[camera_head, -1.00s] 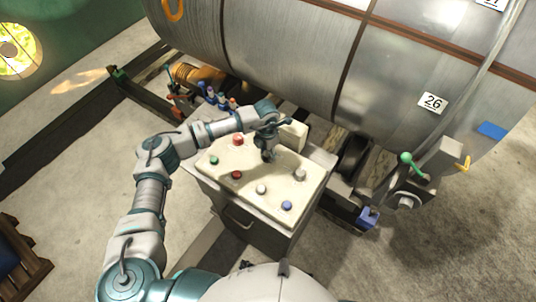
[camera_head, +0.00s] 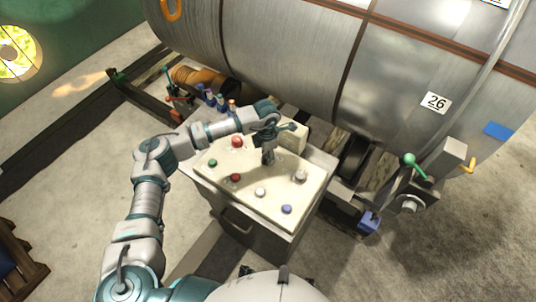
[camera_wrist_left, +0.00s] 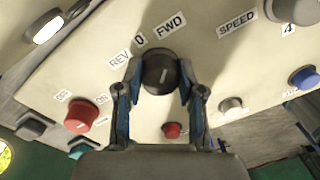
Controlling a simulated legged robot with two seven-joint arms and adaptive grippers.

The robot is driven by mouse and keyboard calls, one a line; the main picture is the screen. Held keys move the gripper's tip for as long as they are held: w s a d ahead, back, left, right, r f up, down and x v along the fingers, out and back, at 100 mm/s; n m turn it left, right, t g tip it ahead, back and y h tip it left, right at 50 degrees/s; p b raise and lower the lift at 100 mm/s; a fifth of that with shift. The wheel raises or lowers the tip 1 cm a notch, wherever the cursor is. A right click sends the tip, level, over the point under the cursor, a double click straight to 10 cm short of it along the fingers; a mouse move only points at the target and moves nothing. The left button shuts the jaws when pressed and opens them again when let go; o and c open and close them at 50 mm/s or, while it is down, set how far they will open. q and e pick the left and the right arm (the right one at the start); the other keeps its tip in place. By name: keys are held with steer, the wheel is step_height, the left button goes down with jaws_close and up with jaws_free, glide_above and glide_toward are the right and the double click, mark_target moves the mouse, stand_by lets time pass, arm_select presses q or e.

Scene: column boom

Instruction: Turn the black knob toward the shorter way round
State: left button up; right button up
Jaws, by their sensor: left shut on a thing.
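The black knob (camera_wrist_left: 159,74) sits on the cream control panel (camera_wrist_left: 215,75), below labels reading REV, 0 and FWD in the left wrist view. A pale pointer line on the knob runs roughly up and slightly right in that view, between the 0 and FWD labels. My left gripper (camera_wrist_left: 158,88) is shut on the knob, with one finger on each side of it. My right gripper is not in view.
The panel also bears a red button (camera_head: 237,142), a green button (camera_head: 213,163), another red one (camera_head: 236,178), a white one (camera_head: 260,192), a blue one (camera_head: 287,209) and a grey knob (camera_head: 300,176). A large metal drum (camera_head: 290,60) stands behind.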

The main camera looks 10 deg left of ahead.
arm_select(q)
steer(key=o, duration=1.1)
steer(key=shift+a+f, duration=0.1)
steer(key=shift+f, duration=0.05)
steer(key=shift+o, duration=0.2)
steer(key=shift+r, duration=0.35)
step_height(320, 180, up, 11)
steer(key=shift+w+r, duration=0.15)
steer(key=shift+w, duration=0.1)
steer(key=shift+s+a, duration=0.1)
steer(key=shift+a, duration=0.05)
